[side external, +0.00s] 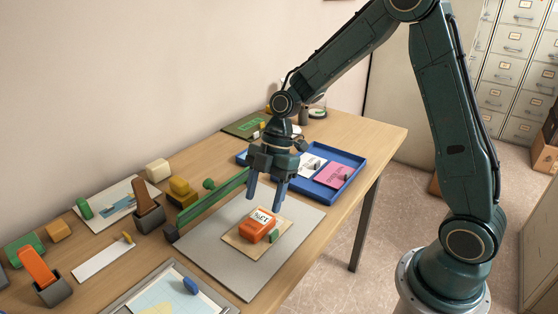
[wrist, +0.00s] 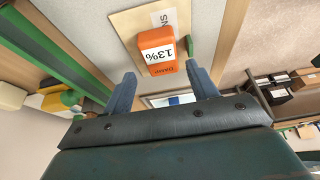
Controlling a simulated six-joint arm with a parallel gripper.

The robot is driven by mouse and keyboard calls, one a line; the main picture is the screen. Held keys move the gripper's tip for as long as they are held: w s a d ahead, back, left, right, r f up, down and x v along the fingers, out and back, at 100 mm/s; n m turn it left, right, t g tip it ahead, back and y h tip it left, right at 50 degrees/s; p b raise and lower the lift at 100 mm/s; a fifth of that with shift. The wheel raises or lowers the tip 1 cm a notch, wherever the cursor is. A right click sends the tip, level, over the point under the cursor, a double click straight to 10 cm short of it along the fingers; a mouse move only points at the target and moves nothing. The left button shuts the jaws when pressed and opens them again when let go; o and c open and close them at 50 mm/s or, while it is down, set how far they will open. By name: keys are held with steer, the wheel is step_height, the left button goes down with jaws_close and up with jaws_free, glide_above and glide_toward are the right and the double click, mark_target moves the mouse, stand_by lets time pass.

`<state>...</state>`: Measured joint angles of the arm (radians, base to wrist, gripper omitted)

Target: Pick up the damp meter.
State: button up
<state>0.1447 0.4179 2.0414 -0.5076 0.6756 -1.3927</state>
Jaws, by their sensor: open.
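The damp meter (side external: 259,225) is an orange block with a white display reading 13%. It lies on a tan card on the grey mat (side external: 222,276). In the wrist view the damp meter (wrist: 158,52) shows just beyond the fingertips, between their lines. My gripper (side external: 266,198) is open and empty, with its fingers pointing down above the damp meter. It also shows in the wrist view (wrist: 162,75) with blue fingers spread apart. A small green piece (side external: 273,237) lies beside the damp meter on the card.
A green bar (side external: 212,196) runs along the mat's far left edge. A blue tray (side external: 352,163) with white and pink cards stands behind. Stamps, blocks and papers crowd the table's left side. The mat around the tan card is mostly clear.

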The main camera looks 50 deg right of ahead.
mark_target(258, 220)
steer(key=shift+a+f, duration=0.1)
steer(key=shift+f, duration=0.2)
steer(key=shift+x, duration=2.6)
steer(key=shift+a, duration=0.15)
steer(key=shift+r, duration=0.1)
steer(key=c, duration=0.9)
steer(key=shift+r, duration=0.15)
step_height(258, 220, up, 20)
